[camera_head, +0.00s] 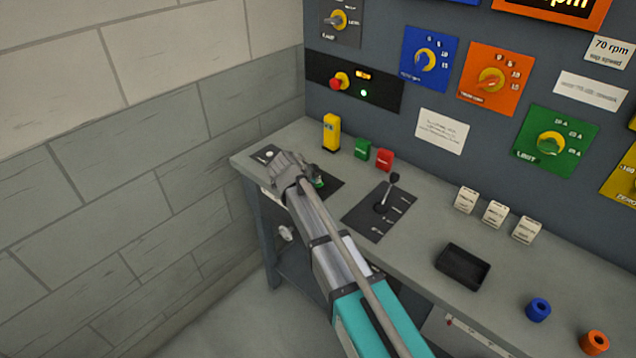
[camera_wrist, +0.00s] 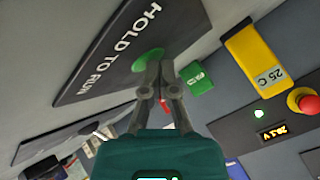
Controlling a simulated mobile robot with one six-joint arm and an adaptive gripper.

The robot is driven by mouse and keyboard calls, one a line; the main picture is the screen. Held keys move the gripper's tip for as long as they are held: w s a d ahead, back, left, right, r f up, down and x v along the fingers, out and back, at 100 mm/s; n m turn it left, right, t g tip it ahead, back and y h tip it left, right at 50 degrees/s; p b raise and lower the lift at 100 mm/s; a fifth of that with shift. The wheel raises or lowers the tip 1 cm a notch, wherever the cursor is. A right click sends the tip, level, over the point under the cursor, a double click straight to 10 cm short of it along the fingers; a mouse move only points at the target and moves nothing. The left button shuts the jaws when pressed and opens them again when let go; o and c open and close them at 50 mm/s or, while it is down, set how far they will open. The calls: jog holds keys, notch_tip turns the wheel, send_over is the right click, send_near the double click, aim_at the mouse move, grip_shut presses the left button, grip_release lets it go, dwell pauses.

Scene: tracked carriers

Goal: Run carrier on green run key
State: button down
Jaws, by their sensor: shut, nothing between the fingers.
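The green run key (camera_wrist: 148,60) is a round green button on a black plate (camera_wrist: 112,48) lettered "HOLD TO RUN". My gripper (camera_wrist: 160,66) is shut and empty, with its fingertips together at the right edge of the key in the wrist view. They overlap its edge there; I cannot tell whether they touch it. In the head view, my arm reaches over the left end of the bench. It hides much of the plate, and a bit of the green key (camera_head: 320,182) shows beside it. I cannot make out the fingers there. No carrier can be made out.
A yellow block (camera_head: 331,132), a green block (camera_head: 362,148) and a red block (camera_head: 384,158) stand at the back. A lever plate (camera_head: 362,218) lies to the right, then white labels and a black tray (camera_head: 462,267). A red stop button (camera_head: 337,82) is on the panel.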

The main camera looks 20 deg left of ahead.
jog(key=shift+r, duration=0.15)
jog(key=shift+r+p, duration=0.75)
jog(key=shift+p, duration=0.2)
jog(key=shift+r+p, duration=2.5)
jog(key=shift+r, duration=0.05)
jog(key=shift+f, duration=0.1)
dwell(0.4)
